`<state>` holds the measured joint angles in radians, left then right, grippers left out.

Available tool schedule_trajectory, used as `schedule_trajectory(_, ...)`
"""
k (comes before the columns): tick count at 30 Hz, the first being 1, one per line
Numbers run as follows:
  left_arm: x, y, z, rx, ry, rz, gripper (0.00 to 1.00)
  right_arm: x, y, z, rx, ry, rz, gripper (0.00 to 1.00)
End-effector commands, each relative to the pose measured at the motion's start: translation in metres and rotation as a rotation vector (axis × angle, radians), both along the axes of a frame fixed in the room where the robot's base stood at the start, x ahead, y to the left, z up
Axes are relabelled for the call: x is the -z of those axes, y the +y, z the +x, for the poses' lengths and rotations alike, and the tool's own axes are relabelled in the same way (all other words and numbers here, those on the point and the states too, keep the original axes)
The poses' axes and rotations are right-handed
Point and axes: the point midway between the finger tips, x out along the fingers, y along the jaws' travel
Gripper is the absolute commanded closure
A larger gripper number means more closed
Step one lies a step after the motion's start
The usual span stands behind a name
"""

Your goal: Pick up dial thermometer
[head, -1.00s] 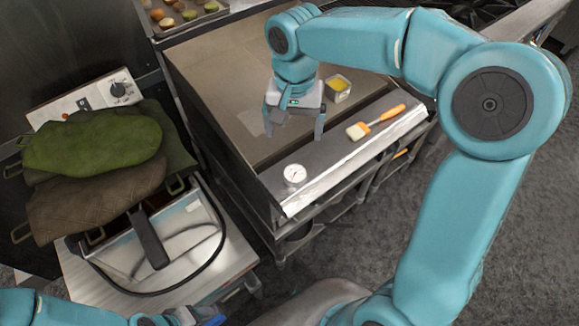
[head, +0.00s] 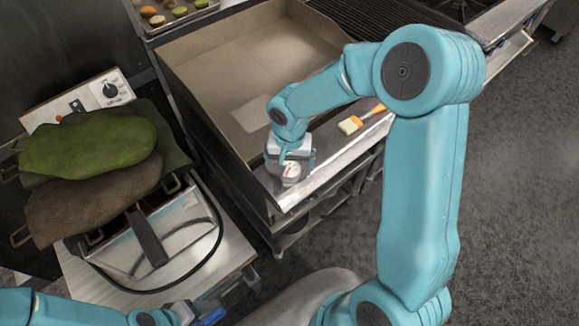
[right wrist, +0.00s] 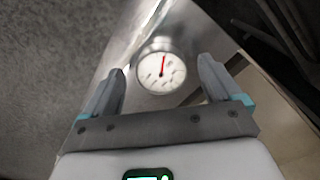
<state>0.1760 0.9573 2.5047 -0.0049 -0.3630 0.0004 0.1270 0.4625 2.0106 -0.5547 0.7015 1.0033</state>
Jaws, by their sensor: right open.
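The dial thermometer (head: 291,171), a round white dial with a red needle, sits on the steel front ledge of the griddle. It also shows in the right wrist view (right wrist: 162,72), face toward the camera. My right gripper (head: 290,174) is over it. In the right wrist view the open fingers (right wrist: 163,82) stand to either side of the dial, with nothing held. Whether they touch it I cannot tell. In the head view the gripper partly covers the dial. My left gripper (head: 200,316) is at the bottom edge, partly cut off; its jaws are unclear.
An orange-handled brush (head: 352,124) lies on the ledge (head: 325,160) to the right. The griddle (head: 225,70) has raised walls behind. Green and brown oven mitts (head: 90,145) lie on the fryer (head: 175,245) at left. A tray of food (head: 180,18) is at the back.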

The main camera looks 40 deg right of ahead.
Motion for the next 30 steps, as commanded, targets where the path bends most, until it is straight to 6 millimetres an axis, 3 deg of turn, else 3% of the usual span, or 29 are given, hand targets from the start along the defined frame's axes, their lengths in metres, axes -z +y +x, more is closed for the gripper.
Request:
schedule_trajectory(9, 0.000, 0.000, 0.000, 0.000, 0.000, 0.000, 0.33, 0.007, 0.000, 0.001, 0.000, -0.001, 0.000, 0.12)
schedule_trajectory(15, 0.000, 0.000, 0.000, 0.000, 0.000, 0.000, 0.33, 0.007, 0.000, 0.001, 0.000, -0.001, 0.001, 0.71)
schedule_trajectory(25, 0.000, 0.000, 0.000, 0.000, 0.000, 0.000, 0.33, 0.004, 0.000, 0.001, 0.000, -0.002, -0.001, 0.71)
schedule_trajectory(30, 0.001, 0.000, 0.000, 0.000, 0.000, 0.000, 0.33, -0.013, 0.000, 0.002, -0.001, -0.005, -0.002, 0.71)
